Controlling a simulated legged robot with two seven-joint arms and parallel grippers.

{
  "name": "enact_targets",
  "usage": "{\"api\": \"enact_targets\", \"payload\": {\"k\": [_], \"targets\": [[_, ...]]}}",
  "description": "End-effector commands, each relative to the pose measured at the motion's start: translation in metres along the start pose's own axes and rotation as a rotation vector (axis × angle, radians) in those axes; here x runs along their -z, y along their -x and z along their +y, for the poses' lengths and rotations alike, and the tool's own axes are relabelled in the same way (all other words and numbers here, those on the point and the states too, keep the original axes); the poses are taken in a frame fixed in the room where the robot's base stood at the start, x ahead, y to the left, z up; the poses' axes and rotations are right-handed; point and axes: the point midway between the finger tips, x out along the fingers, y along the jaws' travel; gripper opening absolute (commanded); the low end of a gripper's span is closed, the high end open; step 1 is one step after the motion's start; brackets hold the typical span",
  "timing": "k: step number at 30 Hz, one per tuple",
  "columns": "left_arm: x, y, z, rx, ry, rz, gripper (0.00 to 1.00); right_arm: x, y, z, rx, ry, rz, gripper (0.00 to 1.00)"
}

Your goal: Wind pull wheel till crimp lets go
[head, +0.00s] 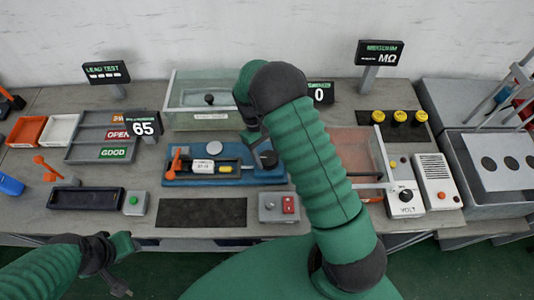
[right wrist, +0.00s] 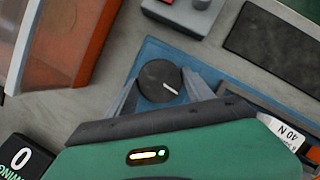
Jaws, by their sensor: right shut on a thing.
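The blue pull fixture (head: 238,178) lies on the bench in the head view, with an orange-handled clamp (head: 176,163) at its left end. The black pull wheel (head: 269,160) is at its right end. In the right wrist view the wheel (right wrist: 158,76) shows a white mark pointing right and slightly down. My right gripper (right wrist: 162,88) is shut on the wheel, one finger at each side. A white label (right wrist: 287,131) on the fixture reads 40 N. The crimp is too small to make out. My left gripper (head: 126,264) is low at left, away from the fixture; its jaws are unclear.
A display (head: 144,128) reading 65 stands behind the fixture's left end. A dark mat (head: 202,213) and a grey switch box (head: 278,207) lie in front. A clear-walled bin (head: 200,121) stands behind. My right arm hides part of the bench.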

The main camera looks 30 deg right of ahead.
Motion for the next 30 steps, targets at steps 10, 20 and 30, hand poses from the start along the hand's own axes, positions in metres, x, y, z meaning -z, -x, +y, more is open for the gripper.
{"api": "enact_targets", "payload": {"k": [10, 20, 30], "targets": [[0.0006, 0.0023, 0.0, 0.0, 0.0, 0.0, 0.36, 0.0016, 0.0018, 0.0012, 0.02, -0.054, 0.007, 0.2], [0.0005, 0.0023, 0.0, 0.0, 0.0, 0.0, 0.36, 0.002, 0.002, 0.0014, 0.02, -0.054, 0.008, 0.67], [0.0005, 0.0022, 0.0, 0.0, 0.0, 0.0, 0.36, 0.0006, 0.0008, 0.0008, 0.021, -0.053, 0.003, 0.82]]}}
